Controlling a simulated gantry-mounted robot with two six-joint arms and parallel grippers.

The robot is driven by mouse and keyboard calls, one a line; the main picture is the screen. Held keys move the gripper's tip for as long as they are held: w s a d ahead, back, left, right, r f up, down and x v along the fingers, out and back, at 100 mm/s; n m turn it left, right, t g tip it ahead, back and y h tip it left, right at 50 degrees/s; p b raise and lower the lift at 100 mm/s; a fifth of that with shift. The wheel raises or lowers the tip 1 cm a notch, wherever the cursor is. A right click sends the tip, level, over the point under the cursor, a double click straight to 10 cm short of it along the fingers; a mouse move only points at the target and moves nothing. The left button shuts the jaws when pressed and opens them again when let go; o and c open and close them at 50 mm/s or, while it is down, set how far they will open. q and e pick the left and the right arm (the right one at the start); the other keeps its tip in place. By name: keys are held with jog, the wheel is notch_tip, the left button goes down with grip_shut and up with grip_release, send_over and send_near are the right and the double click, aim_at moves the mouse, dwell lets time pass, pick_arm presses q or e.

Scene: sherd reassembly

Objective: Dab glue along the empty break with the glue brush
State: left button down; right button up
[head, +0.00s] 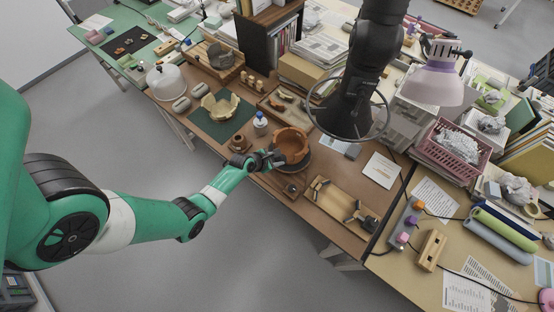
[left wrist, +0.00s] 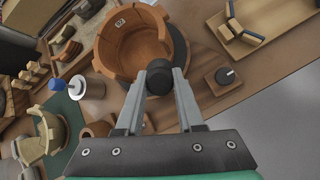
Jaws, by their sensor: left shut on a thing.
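An orange-brown pot (head: 291,143) with a stepped, broken rim stands on a dark round turntable (head: 306,166). In the left wrist view the pot (left wrist: 112,62) opens toward the camera, with a small pale mark on its inner wall. My left gripper (head: 266,160) is at the pot's near left side. Its fingers (left wrist: 158,88) are shut on a dark, round-ended thing (left wrist: 159,77), apparently the glue brush seen end-on. The brush tip is hidden, so I cannot tell whether it touches the break. My right gripper is not in view.
A cream sherd vessel (head: 220,104) sits on a green mat. A wooden tray (head: 335,205) lies right. A small knob box (left wrist: 225,77) is near the table edge.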

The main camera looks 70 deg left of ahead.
pick_arm(q)
jog(key=shift+w+a+f+b, duration=0.15)
jog(key=shift+f+b, duration=0.55)
jog(key=shift+f, duration=0.05)
jog(key=shift+w+d, duration=0.4)
jog(key=shift+w, duration=0.25)
notch_tip(320, 180, up, 8)
jog(key=s+d+p, duration=0.1)
jog(key=p, duration=0.8)
jog(key=shift+s+r+p, duration=0.25)
jog(key=shift+s+p, duration=0.1)
jog(key=shift+p, duration=0.05)
